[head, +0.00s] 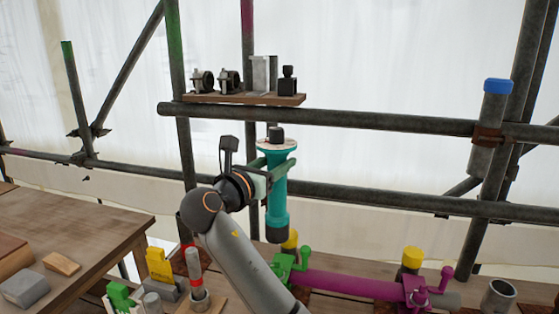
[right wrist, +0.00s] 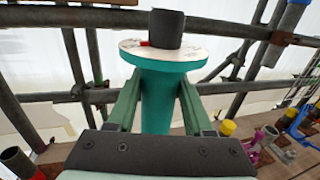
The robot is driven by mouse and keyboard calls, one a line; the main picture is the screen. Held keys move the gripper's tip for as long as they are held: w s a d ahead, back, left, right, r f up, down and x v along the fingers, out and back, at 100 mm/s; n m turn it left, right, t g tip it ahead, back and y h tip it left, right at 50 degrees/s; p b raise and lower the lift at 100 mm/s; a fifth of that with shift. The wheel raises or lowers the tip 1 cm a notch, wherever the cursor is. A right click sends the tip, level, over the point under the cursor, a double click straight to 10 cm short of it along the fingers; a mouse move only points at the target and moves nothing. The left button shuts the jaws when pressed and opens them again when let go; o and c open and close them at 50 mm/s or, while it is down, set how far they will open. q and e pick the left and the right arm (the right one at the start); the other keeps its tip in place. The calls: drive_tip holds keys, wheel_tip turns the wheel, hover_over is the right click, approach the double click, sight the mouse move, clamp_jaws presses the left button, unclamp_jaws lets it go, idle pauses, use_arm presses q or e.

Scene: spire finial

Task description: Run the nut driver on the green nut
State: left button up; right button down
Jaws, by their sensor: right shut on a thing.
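My right gripper (head: 272,168) is shut on the teal nut driver (head: 277,205) and holds it upright in the air. The driver has a pale disc and a black knob on top. In the right wrist view the green fingers (right wrist: 158,105) sit on both sides of the teal body (right wrist: 156,95). Below the driver's lower end is a green coupler (head: 283,272) at the left end of a magenta tube (head: 350,284). A round green piece (head: 304,253), perhaps the green nut, stands at its right side. The driver is apart from it. My left gripper is not in view.
A shelf (head: 240,98) with dark clamps and blocks is on the scaffold behind. Yellow-capped posts (head: 412,258) stand near the magenta tube, with a magenta coupler (head: 418,292) at its right. A metal cup (head: 498,296) is at right. A wooden table (head: 90,228) is at left.

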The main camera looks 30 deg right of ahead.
drive_tip(key=shift+s+a+r, duration=0.1)
drive_tip(key=shift+r, duration=0.05)
drive_tip(key=b, duration=0.1)
hover_over(273, 218)
drive_tip(key=d, duration=0.2)
drive_tip(key=shift+w+a+f, duration=0.1)
drive_tip(key=shift+w+f, duration=0.05)
drive_tip(key=shift+f, duration=0.75)
drive_tip(key=shift+w+a+f, duration=0.1)
drive_tip(key=shift+w+f, duration=0.05)
drive_tip(key=shift+f, duration=0.7)
drive_tip(key=shift+w+a+f, duration=0.1)
drive_tip(key=shift+w+f, duration=0.05)
drive_tip(key=shift+f, duration=3.8)
drive_tip(key=shift+s+f+b, duration=0.1)
drive_tip(key=shift+f+b, duration=0.2)
drive_tip(key=shift+f, duration=0.35)
